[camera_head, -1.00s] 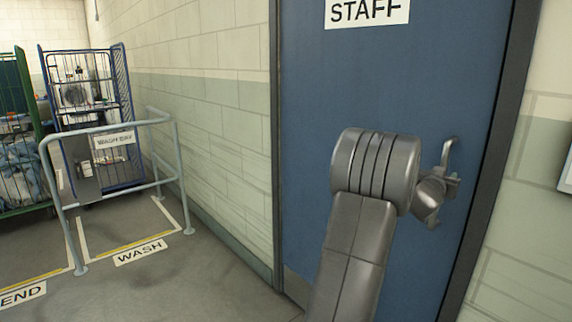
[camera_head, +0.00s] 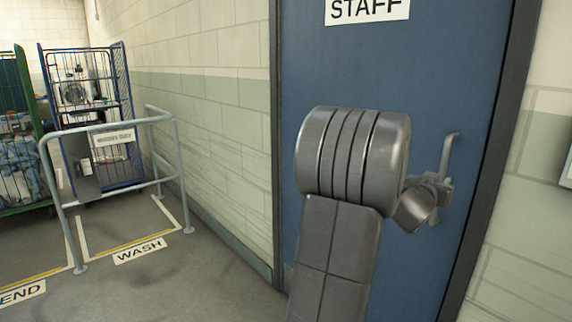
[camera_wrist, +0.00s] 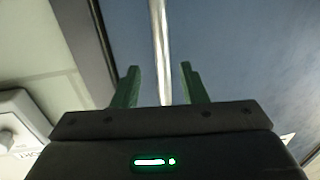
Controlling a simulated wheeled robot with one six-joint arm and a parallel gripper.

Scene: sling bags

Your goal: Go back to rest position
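My arm reaches toward a blue door (camera_head: 440,60) with a STAFF sign (camera_head: 367,9). In the head view my gripper is mostly hidden behind my arm links, close to the handle. In the wrist view my gripper (camera_wrist: 158,68) has its two green fingers well apart. A bright metal bar (camera_wrist: 159,35) appears in the gap between them, touching neither finger. I cannot tell how deep the bar lies between the fingers. Nothing is clamped. The door appears shut.
A grey rail (camera_head: 110,127) stands at the left, with a blue cage trolley (camera_head: 120,90) and a green cage trolley (camera_head: 12,207) behind it. Floor signs WASH (camera_head: 139,250) and END (camera_head: 22,292) lie there. A white wall box (camera_wrist: 18,115) is at the wrist view's left.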

